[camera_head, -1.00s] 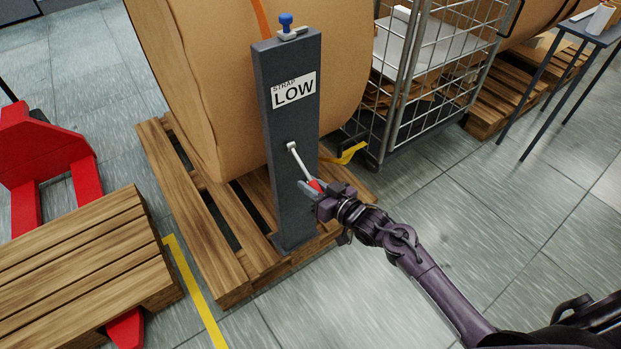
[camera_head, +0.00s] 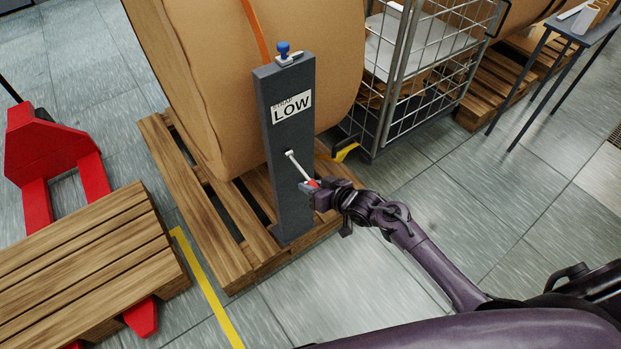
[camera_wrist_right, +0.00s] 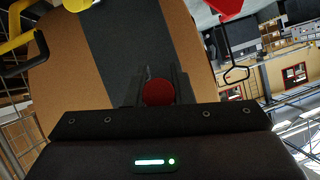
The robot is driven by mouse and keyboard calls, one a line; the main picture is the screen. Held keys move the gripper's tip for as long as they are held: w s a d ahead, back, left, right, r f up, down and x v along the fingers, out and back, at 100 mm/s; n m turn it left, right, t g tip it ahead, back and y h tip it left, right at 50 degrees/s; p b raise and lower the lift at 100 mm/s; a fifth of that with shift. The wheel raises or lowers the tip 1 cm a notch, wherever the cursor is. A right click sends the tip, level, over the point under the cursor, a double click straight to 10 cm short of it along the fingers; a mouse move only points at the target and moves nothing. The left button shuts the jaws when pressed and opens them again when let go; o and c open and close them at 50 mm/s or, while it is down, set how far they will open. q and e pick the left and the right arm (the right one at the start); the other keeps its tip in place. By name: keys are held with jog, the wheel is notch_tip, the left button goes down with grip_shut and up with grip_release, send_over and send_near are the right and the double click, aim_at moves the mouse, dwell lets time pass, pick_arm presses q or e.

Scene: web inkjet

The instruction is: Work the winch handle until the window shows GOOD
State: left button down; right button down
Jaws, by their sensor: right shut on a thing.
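The winch handle (camera_head: 299,166) is a pale metal crank with a red grip, on the front of a grey post (camera_head: 288,135). It slants down and to the right from its pivot. The window (camera_head: 292,107) on the post reads STRAP LOW. My right gripper (camera_head: 313,187) is shut on the red grip at the handle's lower end. In the right wrist view the red grip (camera_wrist_right: 159,92) sits between the two fingers. The purple link across the bottom of the head view is mine; my left gripper does not show.
A large brown roll (camera_head: 200,80) with an orange strap (camera_head: 254,30) stands on a wooden pallet (camera_head: 222,262) behind the post. A wire cage trolley (camera_head: 405,85) is behind right. A red pallet jack (camera_head: 45,150) and another pallet (camera_head: 85,260) are at left.

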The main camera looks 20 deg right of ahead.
aim_at(310, 181)
jog(key=r+g+h+p, duration=0.1)
jog(key=r+g+p, duration=0.1)
jog(key=p, duration=0.2)
jog(key=r+g+p, duration=0.2)
jog(key=r+p, duration=0.1)
jog(key=p, duration=0.2)
jog(key=r+g+h+p, duration=0.1)
jog(key=r+p, duration=0.1)
jog(key=p, duration=0.3)
jog(key=shift+w+a+r+m+g+h, duration=0.1)
jog(key=shift+w+r+m+g+h, duration=0.2)
jog(key=shift+w+g, duration=0.1)
jog(key=shift+w+a+r+g+h+p, duration=0.1)
jog(key=shift+w+r+g+h+p, duration=0.15)
jog(key=shift+g+p, duration=0.3)
jog(key=shift+w+r+g+h+p, duration=0.1)
jog(key=shift+r+g+h+p, duration=0.05)
jog(key=shift+r+g+p, duration=0.3)
jog(key=shift+f, duration=0.1)
jog(key=c, duration=1.3)
grip_release()
jog(key=shift+o, duration=0.2)
jog(key=p+v, duration=0.1)
jog(key=v, duration=0.6)
jog(key=shift+r+p, duration=0.35)
